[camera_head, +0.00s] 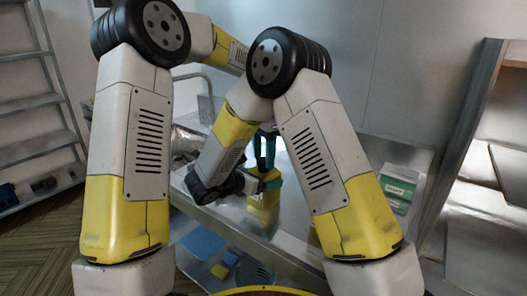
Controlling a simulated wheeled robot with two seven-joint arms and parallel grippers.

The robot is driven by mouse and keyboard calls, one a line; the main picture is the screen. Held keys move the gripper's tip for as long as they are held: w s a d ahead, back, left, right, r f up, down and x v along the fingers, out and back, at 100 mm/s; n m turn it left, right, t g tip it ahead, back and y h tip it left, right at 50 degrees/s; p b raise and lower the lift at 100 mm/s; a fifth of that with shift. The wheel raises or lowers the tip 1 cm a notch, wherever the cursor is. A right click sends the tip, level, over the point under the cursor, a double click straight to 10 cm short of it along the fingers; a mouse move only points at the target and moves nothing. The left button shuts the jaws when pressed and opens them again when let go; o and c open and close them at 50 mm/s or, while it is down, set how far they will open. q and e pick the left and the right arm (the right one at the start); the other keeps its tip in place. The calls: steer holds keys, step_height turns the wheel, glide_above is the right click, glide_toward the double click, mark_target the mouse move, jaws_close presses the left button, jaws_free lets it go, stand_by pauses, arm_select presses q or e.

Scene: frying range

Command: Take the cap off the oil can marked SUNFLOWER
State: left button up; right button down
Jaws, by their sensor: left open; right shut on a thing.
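A yellow oil can (262,218) stands upright on the steel table, left of my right upper arm. Its marking cannot be read at this size. My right gripper (264,184) comes in from the left side of the can and is shut on its upper part. My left gripper (265,152) hangs just above the can, its teal fingers pointing down, open. The cap is not clearly visible; I cannot tell whether it lies between the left fingers. My right elbow hides part of my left forearm.
The steel table (350,150) carries green-and-white boxes (398,186) at the right and a crumpled silvery thing (185,144) at the left. A lower shelf holds a blue item (203,243). A shelf rack (40,100) stands at the far left, and another shelf unit (480,130) stands at the right.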

mark_target(264, 160)
arm_select(q)
jaws_close()
steer(key=shift+n, duration=1.4)
steer(key=shift+r, duration=0.15)
steer(key=shift+r, duration=1)
steer(key=shift+r, duration=2)
arm_select(e)
jaws_free()
